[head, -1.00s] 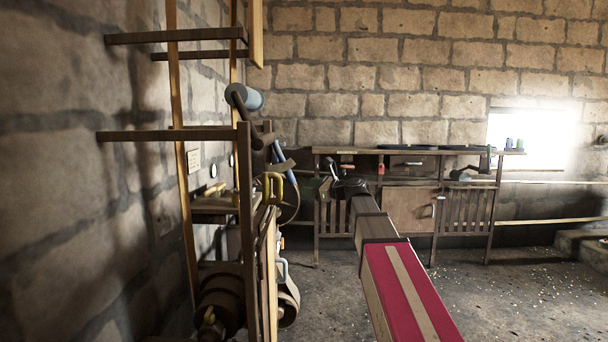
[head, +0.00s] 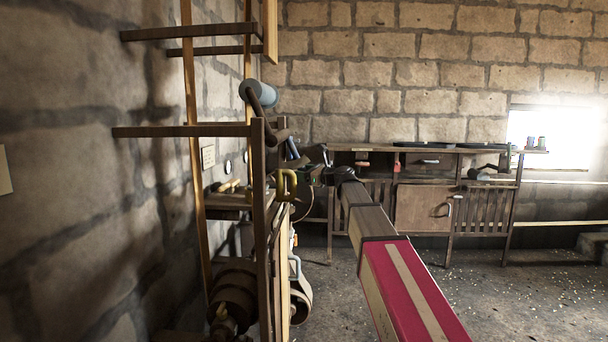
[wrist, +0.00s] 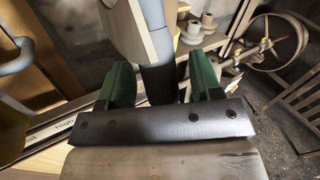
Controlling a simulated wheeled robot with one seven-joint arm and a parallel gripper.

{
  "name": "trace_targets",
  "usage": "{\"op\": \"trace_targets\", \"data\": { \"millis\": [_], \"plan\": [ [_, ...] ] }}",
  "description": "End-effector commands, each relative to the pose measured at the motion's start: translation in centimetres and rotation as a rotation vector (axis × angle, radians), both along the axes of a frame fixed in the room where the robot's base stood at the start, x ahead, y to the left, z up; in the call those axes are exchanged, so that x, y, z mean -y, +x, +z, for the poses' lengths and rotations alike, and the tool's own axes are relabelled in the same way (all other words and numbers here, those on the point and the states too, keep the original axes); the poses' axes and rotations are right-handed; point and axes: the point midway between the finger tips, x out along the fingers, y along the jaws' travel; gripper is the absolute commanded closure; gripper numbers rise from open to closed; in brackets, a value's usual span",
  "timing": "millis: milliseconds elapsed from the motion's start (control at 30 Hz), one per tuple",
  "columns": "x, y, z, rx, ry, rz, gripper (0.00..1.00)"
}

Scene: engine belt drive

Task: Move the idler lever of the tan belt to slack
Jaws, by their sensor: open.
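My gripper (wrist: 161,82) is open in the wrist view, with green fingertips on either side of a blue-grey bar (wrist: 158,82). A gap shows beside the bar, and contact cannot be judged. A pale beige piece (wrist: 128,28) stands beside the bar, partly in front of it. In the head view my gripper (head: 318,165) is at the right side of the belt-drive frame (head: 262,235), close to a blue lever handle (head: 292,148). I cannot tell for sure which belt this lever serves. The tan belt is not clearly distinguishable.
A light blue curved pipe (wrist: 14,58) is at the left of the wrist view. A workbench (head: 424,205) stands behind.

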Motion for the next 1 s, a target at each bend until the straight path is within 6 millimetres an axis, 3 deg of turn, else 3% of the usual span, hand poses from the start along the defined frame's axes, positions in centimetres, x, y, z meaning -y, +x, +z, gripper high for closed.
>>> {"op": "trace_targets", "data": {
  "millis": [333, 500, 733, 1000],
  "plan": [
    [-0.2, 0.2, 0.0, 0.001, -0.001, 0.0, 0.44],
    [-0.2, 0.2, 0.0, 0.001, -0.001, 0.0, 1.0],
    [-0.8, 0.1, -0.3, 0.002, 0.028, 0.002, 1.0],
    [-3.5, 0.2, -1.1, 0.006, 0.202, 0.004, 1.0]
  ]
}}
